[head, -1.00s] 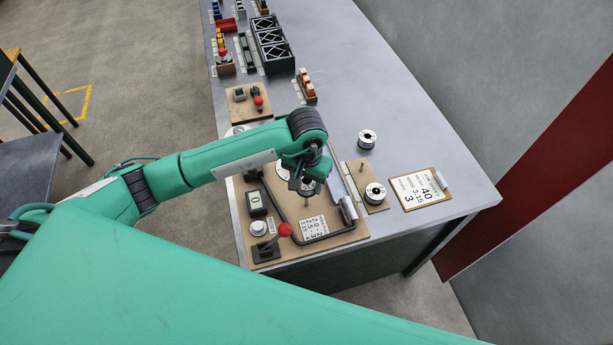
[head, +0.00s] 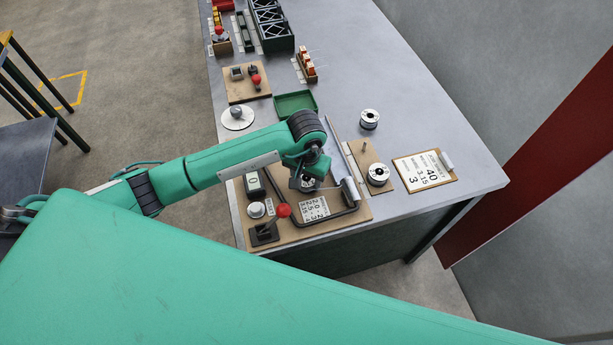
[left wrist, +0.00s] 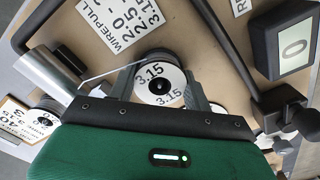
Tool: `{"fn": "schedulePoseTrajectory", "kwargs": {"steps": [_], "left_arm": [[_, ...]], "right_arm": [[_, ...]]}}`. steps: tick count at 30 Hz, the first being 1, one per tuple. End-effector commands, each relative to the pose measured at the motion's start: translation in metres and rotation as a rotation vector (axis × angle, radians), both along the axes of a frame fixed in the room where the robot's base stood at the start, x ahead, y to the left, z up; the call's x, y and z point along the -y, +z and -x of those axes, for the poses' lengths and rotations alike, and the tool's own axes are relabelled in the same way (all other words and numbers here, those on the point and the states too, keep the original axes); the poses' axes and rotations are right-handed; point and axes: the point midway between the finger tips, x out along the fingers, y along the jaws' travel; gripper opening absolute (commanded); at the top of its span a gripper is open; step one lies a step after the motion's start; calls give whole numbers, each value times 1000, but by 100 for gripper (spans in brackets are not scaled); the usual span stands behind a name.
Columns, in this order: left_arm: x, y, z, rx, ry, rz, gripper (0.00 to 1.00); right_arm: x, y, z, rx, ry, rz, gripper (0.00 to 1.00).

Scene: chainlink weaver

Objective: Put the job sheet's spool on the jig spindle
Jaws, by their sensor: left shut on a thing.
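My left gripper (head: 306,183) is shut on a white-faced spool marked 3.15 (left wrist: 158,73), seen between the fingers in the left wrist view. The job sheet (head: 426,171) on a clipboard reads 40, 3.15 and 3. The gripper is over the jig board (head: 290,236), inside its bent dark frame. The jig spindle is hidden under the gripper and spool, so I cannot tell whether the spool is around it or above it. My right gripper is not in view.
A small board (head: 358,158) with a bare peg and another spool (head: 378,174) stands right of the jig. A loose spool (head: 369,119) is behind it. The jig carries a counter showing 0 (left wrist: 293,48), a red-knobbed lever (head: 283,211) and a metal roller (head: 350,190).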

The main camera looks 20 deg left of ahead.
Motion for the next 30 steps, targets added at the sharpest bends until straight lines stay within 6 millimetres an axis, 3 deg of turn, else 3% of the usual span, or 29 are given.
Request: {"fn": "schedulePoseTrajectory", "kwargs": {"steps": [8, 9, 12, 23, 30], "left_arm": [[0, 0, 0, 1, 0, 1, 18], [0, 0, 0, 1, 0, 1, 54], [0, -1, 0, 1, 0, 1, 74], [0, 1, 0, 0, 0, 0, 75], [0, 32, -2, 5, -1, 1, 75]], "right_arm": [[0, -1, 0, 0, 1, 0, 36], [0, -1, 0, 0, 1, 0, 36], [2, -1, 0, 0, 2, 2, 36], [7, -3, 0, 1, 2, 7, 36], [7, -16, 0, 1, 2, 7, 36]]}}
